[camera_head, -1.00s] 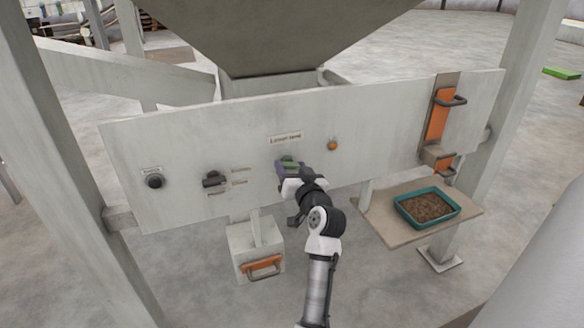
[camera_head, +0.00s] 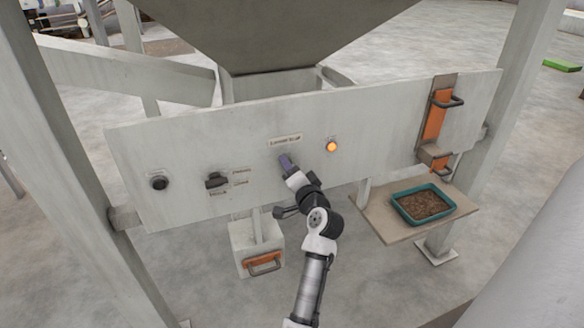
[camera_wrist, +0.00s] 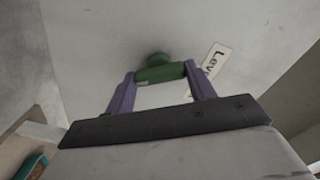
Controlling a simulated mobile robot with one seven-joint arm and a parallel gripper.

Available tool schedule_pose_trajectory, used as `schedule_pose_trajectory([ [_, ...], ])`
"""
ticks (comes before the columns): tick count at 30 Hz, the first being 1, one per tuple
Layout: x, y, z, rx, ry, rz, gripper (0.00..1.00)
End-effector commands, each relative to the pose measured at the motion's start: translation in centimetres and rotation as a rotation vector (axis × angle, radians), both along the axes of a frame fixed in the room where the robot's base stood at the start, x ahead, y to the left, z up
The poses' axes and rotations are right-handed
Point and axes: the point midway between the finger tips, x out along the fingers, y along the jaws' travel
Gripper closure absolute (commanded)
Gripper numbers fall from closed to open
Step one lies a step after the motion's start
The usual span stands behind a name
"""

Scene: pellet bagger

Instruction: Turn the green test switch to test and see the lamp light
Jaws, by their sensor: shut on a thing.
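The green test switch (camera_wrist: 160,70) shows in the wrist view, a bar-shaped knob on a round base on the pale panel. My gripper (camera_wrist: 160,80) is shut on it, one purple finger at each end of the bar. In the head view my gripper (camera_head: 287,163) is against the panel and hides the switch. The lamp (camera_head: 332,147), to the right of the switch, glows bright orange. A label (camera_head: 286,140) sits just above the switch, and its print is too small to read there; in the wrist view it begins "Lev".
The panel (camera_head: 385,130) also carries a black knob (camera_head: 159,183), a dark selector (camera_head: 216,181) and an orange handled slide (camera_head: 438,115). A shelf (camera_head: 376,222) with a teal tray (camera_head: 452,204) of pellets is at right. A box with an orange handle (camera_head: 263,261) is below.

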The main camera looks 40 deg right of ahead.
Motion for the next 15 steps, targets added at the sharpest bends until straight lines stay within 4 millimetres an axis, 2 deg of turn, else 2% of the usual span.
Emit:
schedule_pose_trajectory([
  [15,-0.01,-0.01,-0.04,0.041,-0.012,0.000,0.68],
])
